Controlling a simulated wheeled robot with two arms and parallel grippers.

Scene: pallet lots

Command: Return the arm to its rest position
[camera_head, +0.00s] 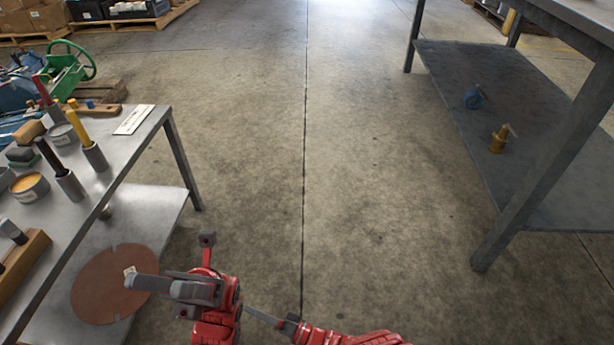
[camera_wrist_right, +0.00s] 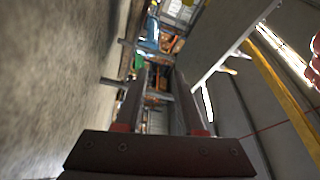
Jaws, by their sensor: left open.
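My left gripper (camera_head: 145,283) is grey on a red arm and shows low at the left in the head view. It is open with nothing seen in it, over the floor beside the left workbench and in front of a brown disc (camera_head: 105,290) on the lower shelf. My right gripper (camera_head: 262,317) shows at the bottom centre, its red arm coming in from the right. In the right wrist view its two dark fingers (camera_wrist_right: 158,95) stand apart with nothing between them.
The left workbench (camera_head: 135,150) carries several handled tools in holders, a tin (camera_head: 30,187) and a white label plate (camera_head: 134,120). A grey table (camera_head: 540,165) at the right has a blue and a yellow item on its lower shelf. The concrete floor between is clear.

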